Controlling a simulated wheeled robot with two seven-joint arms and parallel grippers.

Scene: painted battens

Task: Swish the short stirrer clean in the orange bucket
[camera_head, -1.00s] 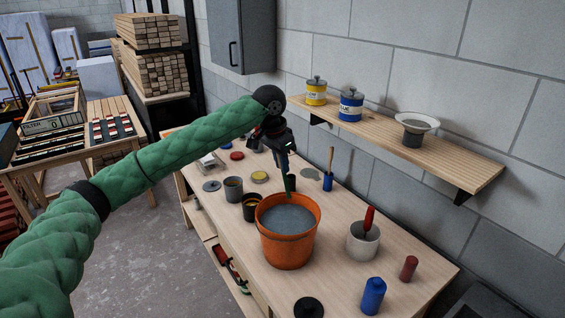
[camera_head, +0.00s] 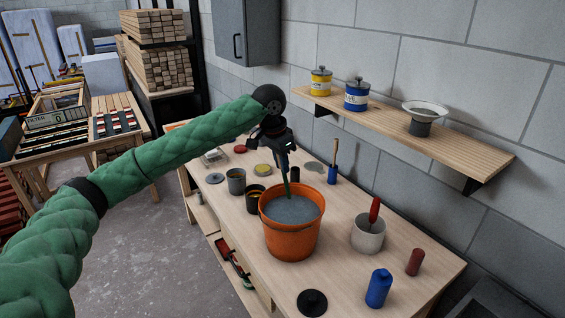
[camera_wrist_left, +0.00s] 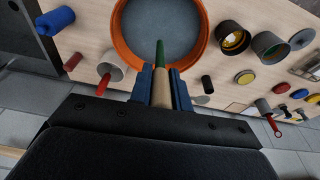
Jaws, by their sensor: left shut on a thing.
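The orange bucket (camera_head: 291,240) stands on the workbench with grey liquid inside, also large at the top of the left wrist view (camera_wrist_left: 205,47). My left gripper (camera_head: 285,160) is above the bucket's back rim, shut on the short stirrer (camera_head: 288,186). In the left wrist view my left gripper (camera_wrist_left: 163,88) holds the stirrer's pale wooden handle, and its green end (camera_wrist_left: 160,52) points into the bucket over the grey liquid. Whether the tip is under the surface is hard to tell. My right gripper is not in view.
Close to the bucket stand a dark cup (camera_head: 255,196) and a grey cup (camera_head: 236,181) on the left. A white pot (camera_head: 367,237) with a red-handled tool, a blue bottle (camera_head: 379,288) and a red cylinder (camera_head: 414,262) stand right. A shelf (camera_head: 440,137) hangs above.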

